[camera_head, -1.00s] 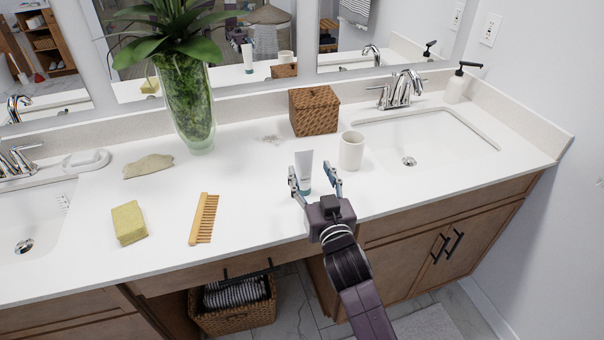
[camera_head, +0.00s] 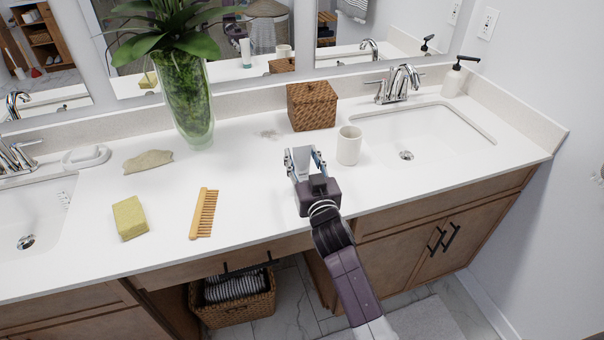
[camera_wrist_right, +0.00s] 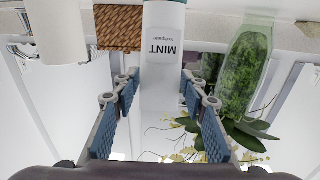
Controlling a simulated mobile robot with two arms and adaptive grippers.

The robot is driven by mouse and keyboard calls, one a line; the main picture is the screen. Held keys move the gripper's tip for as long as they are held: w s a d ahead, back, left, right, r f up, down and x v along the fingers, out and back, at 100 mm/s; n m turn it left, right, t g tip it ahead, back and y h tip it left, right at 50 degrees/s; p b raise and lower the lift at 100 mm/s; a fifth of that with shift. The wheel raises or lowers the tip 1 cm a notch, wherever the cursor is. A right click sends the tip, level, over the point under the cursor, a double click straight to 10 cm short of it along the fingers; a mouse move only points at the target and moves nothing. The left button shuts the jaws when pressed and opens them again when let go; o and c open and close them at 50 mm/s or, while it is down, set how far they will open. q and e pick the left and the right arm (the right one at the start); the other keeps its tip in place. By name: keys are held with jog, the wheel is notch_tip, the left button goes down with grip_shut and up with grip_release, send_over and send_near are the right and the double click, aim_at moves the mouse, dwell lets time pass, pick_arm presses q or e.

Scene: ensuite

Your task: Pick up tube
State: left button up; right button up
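The tube (camera_head: 302,163) is white with a teal band and stands upright on the counter. In the right wrist view the tube (camera_wrist_right: 163,60) appears upside down, with the word MINT on it. My right gripper (camera_head: 304,158) is around the tube, one finger on each side. In the wrist view the fingers of the right gripper (camera_wrist_right: 160,92) look open, with a narrow gap at the left finger; contact at the right finger is hard to tell. The tube's lower part is mostly hidden by the gripper in the head view. My left gripper is not in view.
A white cup (camera_head: 349,146) stands just right of the gripper. A wicker box (camera_head: 312,107) and a plant vase (camera_head: 188,105) stand behind. Counter between comb and gripper is clear.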

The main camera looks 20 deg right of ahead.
grip_shut()
